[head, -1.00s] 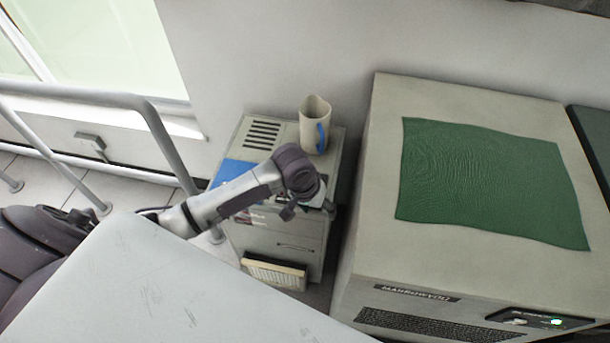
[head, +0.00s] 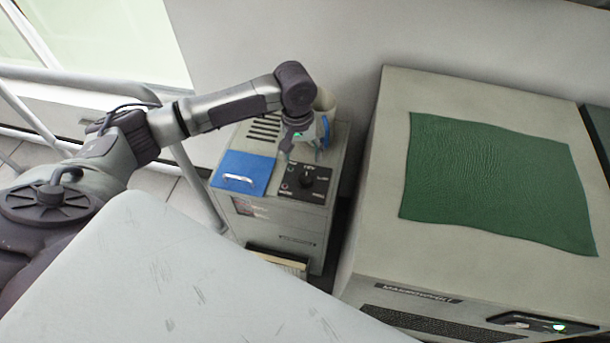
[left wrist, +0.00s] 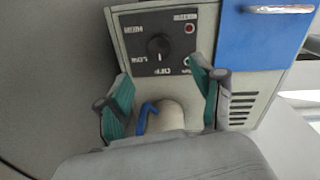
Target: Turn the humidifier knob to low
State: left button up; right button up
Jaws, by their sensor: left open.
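The humidifier (head: 262,218) is a beige cabinet against the wall. Its black control panel (head: 319,199) bears a dark round knob (head: 306,182), which also shows in the left wrist view (left wrist: 158,45). Labels including HIGH, LOW and OFF surround the knob; I cannot tell surely where it points. My left gripper (head: 302,153) is open and empty above the cabinet top, behind the panel and apart from the knob. In the left wrist view its green-padded fingers (left wrist: 163,98) are spread, with the knob beyond their tips. My right gripper is not in view.
A cream pitcher (head: 325,100) with a blue handle stands behind my left gripper, partly hidden. A blue lid (head: 243,173) is left of the panel. A large beige machine with green cloth (head: 490,185) stands right. A pale surface (head: 190,280) fills the foreground; railings stand left.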

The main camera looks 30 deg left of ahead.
aim_at(305, 178)
pick_arm(q)
jog(key=f, duration=1)
jog(key=shift+w+d+f+b, duration=0.1)
jog(key=shift+d+b, duration=0.2)
jog(key=shift+b, duration=0.05)
jog(key=c, duration=1.1)
jog(key=shift+c, duration=0.2)
